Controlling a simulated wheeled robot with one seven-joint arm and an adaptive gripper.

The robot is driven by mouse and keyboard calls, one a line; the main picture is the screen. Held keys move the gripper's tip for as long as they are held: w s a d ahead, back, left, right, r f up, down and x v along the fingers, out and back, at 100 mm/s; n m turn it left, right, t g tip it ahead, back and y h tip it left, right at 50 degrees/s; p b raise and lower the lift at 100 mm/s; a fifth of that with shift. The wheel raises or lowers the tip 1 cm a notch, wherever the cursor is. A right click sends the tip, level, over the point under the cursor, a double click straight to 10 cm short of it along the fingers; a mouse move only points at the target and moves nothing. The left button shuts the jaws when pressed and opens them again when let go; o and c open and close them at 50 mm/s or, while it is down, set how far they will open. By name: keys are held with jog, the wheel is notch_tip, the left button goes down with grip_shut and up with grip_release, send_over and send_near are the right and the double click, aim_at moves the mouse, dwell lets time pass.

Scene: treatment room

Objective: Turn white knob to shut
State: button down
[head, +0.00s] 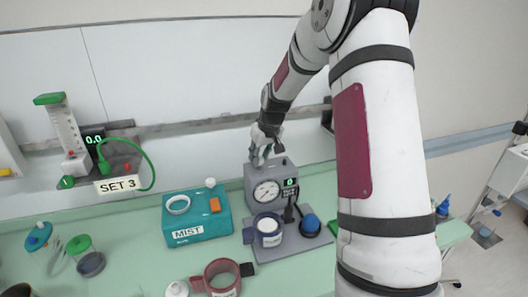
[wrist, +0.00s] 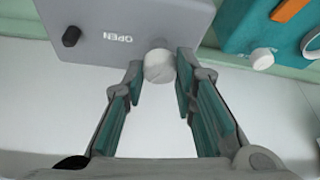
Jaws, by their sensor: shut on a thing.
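The white knob (wrist: 158,66) sticks out from a grey box (wrist: 110,22), seen in the wrist view. The word OPEN is printed beside the knob and appears upside down. My gripper (wrist: 160,74) has its two fingers on either side of the knob, shut on it at the fingertips. In the head view my gripper (head: 263,150) reaches the top of the grey box (head: 254,178), which has a round dial gauge and a small display on its front. The knob cannot be made out there. No pointer mark on the knob is clear.
A black peg (wrist: 71,36) stands on the box near OPEN. A teal MIST box (head: 183,237) with its own white knob is to the left. A SET 3 unit (head: 119,166) is on the wall.

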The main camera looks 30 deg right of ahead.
jog(key=n+y+p, duration=0.1)
jog(key=n+p, duration=0.1)
jog(key=n, duration=0.1)
jog(key=shift+s+d+n+y, duration=0.1)
jog(key=shift+n+y, duration=0.2)
jog(key=shift+n+g+y+p, duration=0.35)
jog(key=shift+n+g+y, duration=0.05)
jog(key=shift+n, duration=1.1)
jog(key=c, duration=1.3)
grip_release()
jog(key=shift+c, duration=0.2)
jog(key=v, duration=1.2)
jog(key=shift+d, duration=0.2)
